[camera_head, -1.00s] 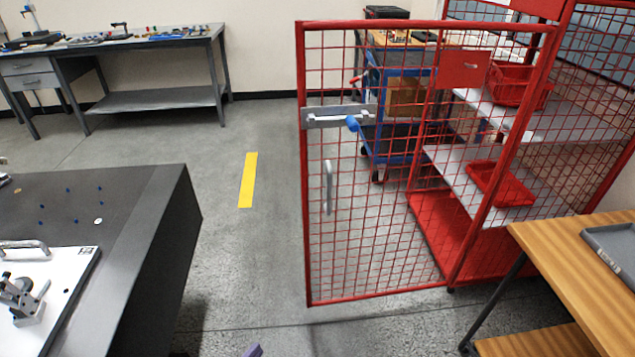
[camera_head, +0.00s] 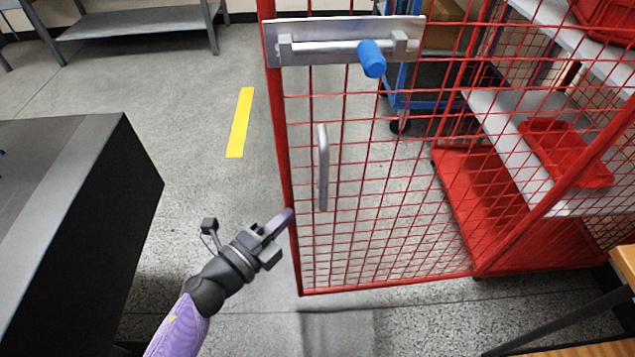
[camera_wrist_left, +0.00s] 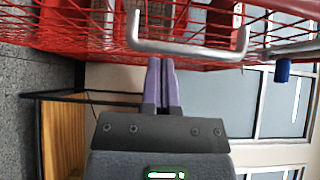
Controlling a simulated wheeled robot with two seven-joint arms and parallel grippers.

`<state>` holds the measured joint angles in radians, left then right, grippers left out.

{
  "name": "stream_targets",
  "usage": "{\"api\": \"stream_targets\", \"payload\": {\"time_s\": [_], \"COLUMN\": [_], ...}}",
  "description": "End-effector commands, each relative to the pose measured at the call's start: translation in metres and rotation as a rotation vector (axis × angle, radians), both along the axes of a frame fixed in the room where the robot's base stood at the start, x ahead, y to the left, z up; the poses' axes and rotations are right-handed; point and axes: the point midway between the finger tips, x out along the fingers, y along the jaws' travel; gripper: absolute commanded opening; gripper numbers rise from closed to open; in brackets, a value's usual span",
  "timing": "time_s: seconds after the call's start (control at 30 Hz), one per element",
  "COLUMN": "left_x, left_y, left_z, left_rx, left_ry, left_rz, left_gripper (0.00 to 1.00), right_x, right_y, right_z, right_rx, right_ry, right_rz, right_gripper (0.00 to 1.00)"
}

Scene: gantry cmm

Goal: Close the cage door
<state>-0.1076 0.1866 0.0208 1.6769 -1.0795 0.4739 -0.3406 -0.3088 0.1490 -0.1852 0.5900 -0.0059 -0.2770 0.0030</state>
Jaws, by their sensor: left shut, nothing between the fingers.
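The red mesh cage door (camera_head: 370,220) stands swung open, with the cage behind it to the right. A grey vertical pull handle (camera_head: 322,168) is on its near side. Above it is a metal latch plate with a bolt and blue knob (camera_head: 371,58). My left gripper (camera_head: 284,222) is shut and empty, by the lower part of the door's left post, below and left of the handle. In the left wrist view the purple fingers (camera_wrist_left: 161,85) are together, and the handle (camera_wrist_left: 190,48) crosses just beyond their tips. Contact with the door cannot be told. My right gripper is not in view.
A dark table (camera_head: 80,190) stands at the left, and a wooden bench (camera_head: 624,262) at the lower right. Inside the cage are shelves with red bins (camera_head: 565,150). A blue trolley (camera_head: 410,98) stands behind the door. The floor with the yellow strip (camera_head: 240,122) is clear.

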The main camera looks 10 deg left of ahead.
Motion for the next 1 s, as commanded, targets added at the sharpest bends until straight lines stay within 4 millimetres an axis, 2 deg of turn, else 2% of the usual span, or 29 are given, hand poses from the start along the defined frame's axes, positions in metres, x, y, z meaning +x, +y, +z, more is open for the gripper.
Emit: {"api": "stream_targets", "payload": {"time_s": [0.2,0.4,0.83,1.0], "left_x": [0.042,0.066,0.073,0.074], "left_y": [-0.020,-0.032,-0.035,-0.030], "left_z": [-0.001,-0.001,0.000,-0.001], "left_rx": [-0.002,-0.003,-0.001,0.000], "left_ry": [-0.001,0.001,0.002,0.001], "left_rz": [0.000,0.001,0.001,-0.003], "left_gripper": [0.00,0.00,0.00,0.00], "right_x": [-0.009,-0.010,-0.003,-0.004], "right_y": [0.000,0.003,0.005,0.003], "right_z": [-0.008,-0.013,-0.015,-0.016], "right_rx": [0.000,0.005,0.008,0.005], "right_ry": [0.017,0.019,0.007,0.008], "right_rz": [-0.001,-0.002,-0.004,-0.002], "right_gripper": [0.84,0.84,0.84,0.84]}}
